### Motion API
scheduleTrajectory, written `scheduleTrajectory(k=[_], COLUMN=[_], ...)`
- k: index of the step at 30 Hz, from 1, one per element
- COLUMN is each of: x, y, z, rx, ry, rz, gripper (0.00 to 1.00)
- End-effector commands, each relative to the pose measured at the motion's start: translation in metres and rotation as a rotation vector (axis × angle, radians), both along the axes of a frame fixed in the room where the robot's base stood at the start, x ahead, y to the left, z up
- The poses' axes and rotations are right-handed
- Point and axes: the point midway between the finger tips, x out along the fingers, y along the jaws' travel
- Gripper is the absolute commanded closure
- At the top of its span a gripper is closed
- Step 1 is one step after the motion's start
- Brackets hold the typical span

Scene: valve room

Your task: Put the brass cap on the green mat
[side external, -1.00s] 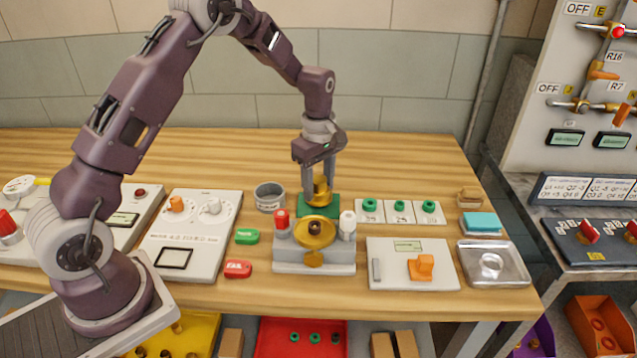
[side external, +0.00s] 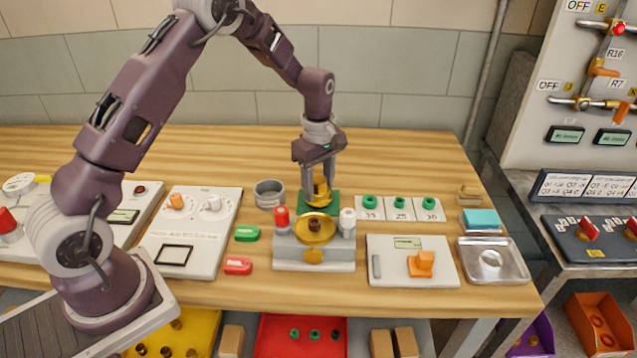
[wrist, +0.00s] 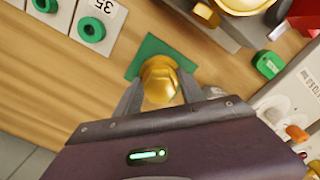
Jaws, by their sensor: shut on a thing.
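The brass cap (side external: 321,192) is between the fingers of my gripper (side external: 319,186), which is shut on it. In the side view the cap is at the green mat (side external: 333,208), behind the grey valve fixture. In the wrist view the cap (wrist: 160,79) is between the two fingertips (wrist: 158,88), over the green mat (wrist: 150,46). The mat shows around the cap's far side. I cannot tell whether the cap's underside touches the mat.
The grey fixture (side external: 314,257) with a brass disc, a red knob and a white knob stands just in front of the mat. A grey metal cup (side external: 269,194) is at left. White cards with green rings (side external: 399,208) lie at right. Bare wood lies behind.

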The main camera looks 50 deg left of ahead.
Motion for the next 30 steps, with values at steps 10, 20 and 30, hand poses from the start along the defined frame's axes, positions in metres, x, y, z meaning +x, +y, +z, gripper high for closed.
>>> scheduleTrajectory(k=[10,20,30], x=[-0.0001,-0.0001,-0.0001], y=[-0.0001,-0.0001,0.0000], z=[-0.0017,-0.0082,-0.0083], rx=[0.000,0.000,0.000], ry=[0.000,0.000,0.000], rz=[0.000,-0.001,-0.001], gripper=[1.00,1.00,1.00])
